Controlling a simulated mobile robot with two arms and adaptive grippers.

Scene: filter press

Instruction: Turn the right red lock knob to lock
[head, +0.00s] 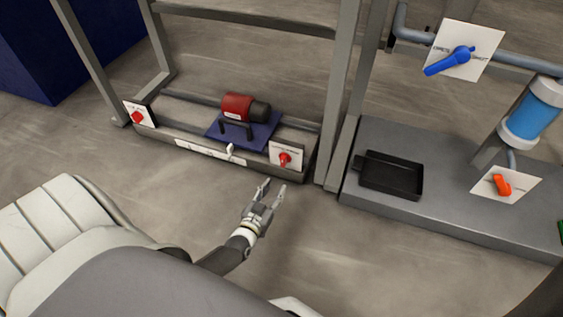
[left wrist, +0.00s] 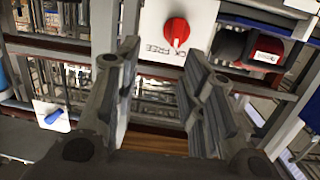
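The right red lock knob (head: 284,159) sits on a white label plate (head: 285,150) at the right end of the low frame's front rail. In the left wrist view the red knob (left wrist: 176,33) shows at the top centre, with its plate's lettering partly hidden. My left gripper (head: 272,189) is open and empty, with its fingers pointing toward the knob. It is below the knob in the head view and apart from it. A second red knob (head: 137,117) is on a plate at the frame's left end. My right gripper is not in view.
A red motor (head: 238,107) stands on a blue base behind the rail, and a small white lever (head: 230,149) is left of the knob. A grey upright (head: 340,100) rises to the right. A black tray (head: 391,175) lies on the grey platform. The floor before the rail is clear.

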